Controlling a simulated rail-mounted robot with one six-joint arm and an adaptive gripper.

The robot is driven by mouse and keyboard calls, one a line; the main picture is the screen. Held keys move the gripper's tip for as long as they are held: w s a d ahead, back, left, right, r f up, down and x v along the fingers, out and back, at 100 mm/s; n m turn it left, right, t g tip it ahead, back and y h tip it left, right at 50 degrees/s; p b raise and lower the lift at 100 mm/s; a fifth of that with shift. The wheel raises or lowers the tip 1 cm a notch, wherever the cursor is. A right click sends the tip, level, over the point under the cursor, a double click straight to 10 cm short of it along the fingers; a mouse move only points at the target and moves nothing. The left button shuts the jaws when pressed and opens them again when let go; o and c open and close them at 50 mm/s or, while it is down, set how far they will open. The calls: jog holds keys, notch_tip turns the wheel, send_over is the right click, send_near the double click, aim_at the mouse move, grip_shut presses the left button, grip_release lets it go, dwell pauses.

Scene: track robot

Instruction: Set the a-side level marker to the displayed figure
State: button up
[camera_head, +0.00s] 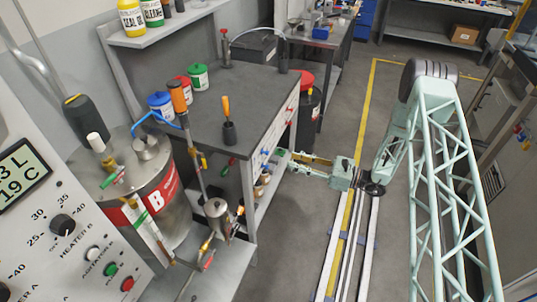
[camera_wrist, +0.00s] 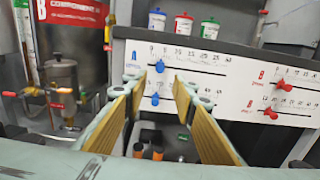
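The white slider panel (camera_wrist: 215,75) on the bench front has two scales with blue markers on its left and two with red markers on its right. The upper blue marker (camera_wrist: 160,66) and the lower blue marker (camera_wrist: 155,98) lie between my finger lines in the wrist view. The small labels are not clearly readable, so I cannot tell which is the a-side level marker. My gripper (camera_wrist: 158,84) is open and empty, facing the blue markers; it also shows in the head view (camera_head: 291,161). The display (camera_head: 20,178), cut off at left, shows "3 L" and "19 C".
The upper red marker (camera_wrist: 283,85) and lower red marker (camera_wrist: 270,113) sit to the right. Blue, red and green-lidded cans stand on the dark bench (camera_head: 235,105). The component B tank (camera_head: 150,195) stands left. Floor rails (camera_head: 350,245) run alongside.

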aim_at(268, 153)
jog(key=shift+b+x, duration=0.5)
jog(key=shift+x, duration=5.75)
grip_shut()
